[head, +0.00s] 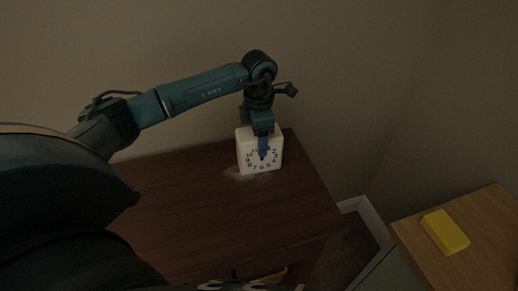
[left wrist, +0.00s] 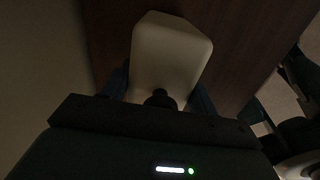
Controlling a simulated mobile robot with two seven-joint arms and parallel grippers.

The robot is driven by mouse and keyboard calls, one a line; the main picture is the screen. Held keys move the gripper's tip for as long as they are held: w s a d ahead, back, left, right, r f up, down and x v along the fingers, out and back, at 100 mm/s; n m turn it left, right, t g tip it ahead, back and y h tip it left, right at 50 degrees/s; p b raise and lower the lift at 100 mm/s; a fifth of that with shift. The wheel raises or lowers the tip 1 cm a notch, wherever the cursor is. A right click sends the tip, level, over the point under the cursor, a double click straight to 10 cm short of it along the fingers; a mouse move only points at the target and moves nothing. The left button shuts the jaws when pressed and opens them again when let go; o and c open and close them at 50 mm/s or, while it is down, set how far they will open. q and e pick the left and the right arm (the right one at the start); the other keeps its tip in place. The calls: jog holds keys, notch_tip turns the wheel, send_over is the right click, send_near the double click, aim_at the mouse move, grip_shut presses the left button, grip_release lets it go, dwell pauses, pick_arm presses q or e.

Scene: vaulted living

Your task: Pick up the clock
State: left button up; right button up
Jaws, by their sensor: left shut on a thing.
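The clock (head: 246,160) is a white, rounded square block with dark numerals on its face. It stands upright at the far right part of the dark wooden cabinet top. My left gripper (head: 262,155) reaches down from above and is shut on the clock, with one finger in front of its face. In the left wrist view the clock (left wrist: 170,55) shows as a pale block between the two fingers of my left gripper (left wrist: 160,95). Whether its base touches the cabinet top cannot be told clearly. My right gripper is not in view.
The dark cabinet top (head: 180,215) is mostly bare left of the clock. A wall stands close behind it. A lighter wooden table (head: 480,235) with a yellow block (head: 445,231) stands at the right, across a gap. Partly cut-off items show at the bottom edge.

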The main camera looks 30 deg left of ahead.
pick_arm(q)
jog(key=c, duration=0.4)
jog(key=shift+c, duration=0.3)
jog(key=shift+r, duration=0.15)
